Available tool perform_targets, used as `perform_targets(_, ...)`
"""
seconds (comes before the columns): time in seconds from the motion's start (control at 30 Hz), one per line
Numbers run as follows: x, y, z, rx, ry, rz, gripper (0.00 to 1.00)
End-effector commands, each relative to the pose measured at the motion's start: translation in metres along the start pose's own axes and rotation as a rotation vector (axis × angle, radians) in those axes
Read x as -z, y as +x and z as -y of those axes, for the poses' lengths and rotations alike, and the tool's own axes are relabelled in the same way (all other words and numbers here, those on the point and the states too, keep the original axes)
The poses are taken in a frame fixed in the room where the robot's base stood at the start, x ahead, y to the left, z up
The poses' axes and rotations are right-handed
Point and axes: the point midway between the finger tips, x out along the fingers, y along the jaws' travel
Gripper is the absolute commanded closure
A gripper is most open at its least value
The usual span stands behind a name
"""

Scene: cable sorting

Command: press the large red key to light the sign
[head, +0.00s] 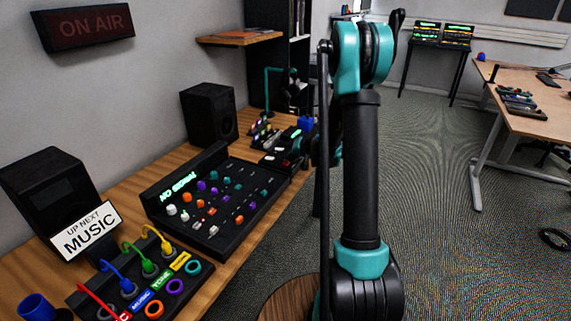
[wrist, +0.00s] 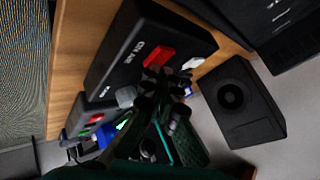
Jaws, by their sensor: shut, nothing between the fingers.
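The large red key (wrist: 160,57) sits on a black box (wrist: 125,50) with white "ON AIR" lettering in the wrist view. My gripper (wrist: 165,82) is shut and empty, its tips close to the key's lower edge in the picture. I cannot tell whether they touch the key. The "ON AIR" sign (head: 88,27) hangs on the wall at the upper left in the head view. Its letters are dull red and look unlit.
A smaller white key (wrist: 192,63) is beside the red one. A black speaker (wrist: 245,103) stands near the box. In the head view, a mixer (head: 160,186), a cable panel (head: 95,297) and a "MUSIC" card (head: 86,230) occupy the wooden desk. Open carpet (head: 440,200) lies to the right.

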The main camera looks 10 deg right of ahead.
Motion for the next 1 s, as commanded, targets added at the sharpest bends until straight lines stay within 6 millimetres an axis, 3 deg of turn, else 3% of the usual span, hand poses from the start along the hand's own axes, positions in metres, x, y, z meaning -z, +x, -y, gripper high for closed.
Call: perform_targets(1.0, -0.0048, 0.0061, -0.0044, 0.000, 0.000, 0.001, 1.00)
